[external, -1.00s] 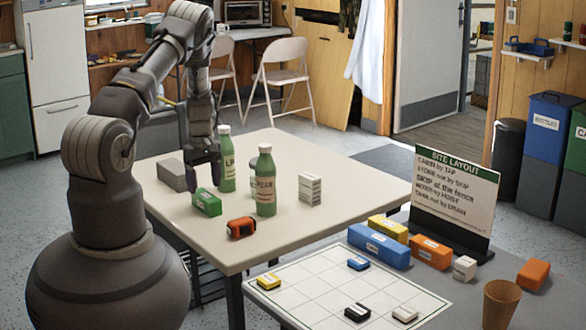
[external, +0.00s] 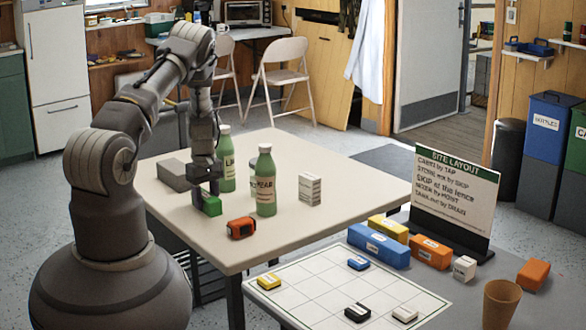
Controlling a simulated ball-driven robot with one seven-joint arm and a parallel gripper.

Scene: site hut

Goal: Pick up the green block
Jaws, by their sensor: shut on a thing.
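The green block (external: 211,206) is at the left part of the cream table (external: 300,245), in front of the green bottles. My gripper (external: 207,192) reaches down from above and is shut on it. The fingers and wrist cover the block's upper and left parts. I cannot tell whether the block still touches the table top.
Two green bottles, one labelled LI (external: 228,172) and one labelled PEAR (external: 265,190), stand close to the right. An orange and black item (external: 241,228) lies in front, a grey block (external: 173,175) behind left, and a white box (external: 310,189) farther right. The table's right side is clear.

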